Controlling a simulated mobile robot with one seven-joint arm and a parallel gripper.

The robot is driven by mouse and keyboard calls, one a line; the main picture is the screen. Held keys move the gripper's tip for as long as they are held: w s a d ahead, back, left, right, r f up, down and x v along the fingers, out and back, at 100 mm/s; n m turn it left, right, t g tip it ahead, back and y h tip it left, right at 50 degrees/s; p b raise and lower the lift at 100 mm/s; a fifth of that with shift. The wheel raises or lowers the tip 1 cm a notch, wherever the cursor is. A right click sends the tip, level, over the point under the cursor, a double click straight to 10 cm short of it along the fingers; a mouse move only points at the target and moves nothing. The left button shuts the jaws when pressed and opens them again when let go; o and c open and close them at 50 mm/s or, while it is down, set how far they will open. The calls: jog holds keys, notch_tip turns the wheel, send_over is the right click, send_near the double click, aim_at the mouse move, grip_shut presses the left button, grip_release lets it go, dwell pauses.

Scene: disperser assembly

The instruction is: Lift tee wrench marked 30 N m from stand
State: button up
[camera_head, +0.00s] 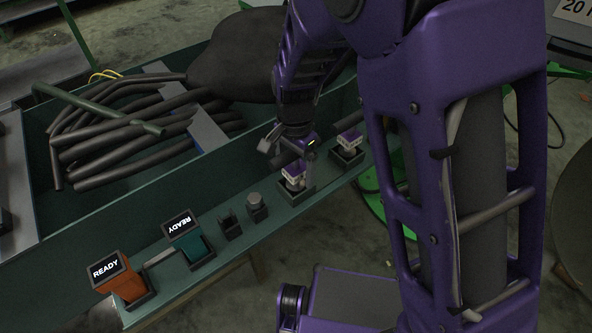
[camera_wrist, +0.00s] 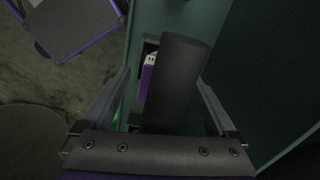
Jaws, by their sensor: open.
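Two tee wrenches with purple and white label blocks stand in dark holders on the green ledge, a nearer one (camera_head: 293,172) and a farther one (camera_head: 348,138). Their markings are too small to read. My gripper (camera_head: 289,147) is over the nearer one. In the wrist view my gripper (camera_wrist: 163,95) is open, one finger on each side of a thick dark grey handle bar (camera_wrist: 178,75). The bar lies between the fingers with gaps visible on both sides. A purple and white block (camera_wrist: 148,72) shows partly beneath the bar.
A green trough (camera_head: 60,215) behind holds dark hoses (camera_head: 130,140).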

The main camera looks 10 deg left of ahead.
grip_shut()
dwell(0.5)
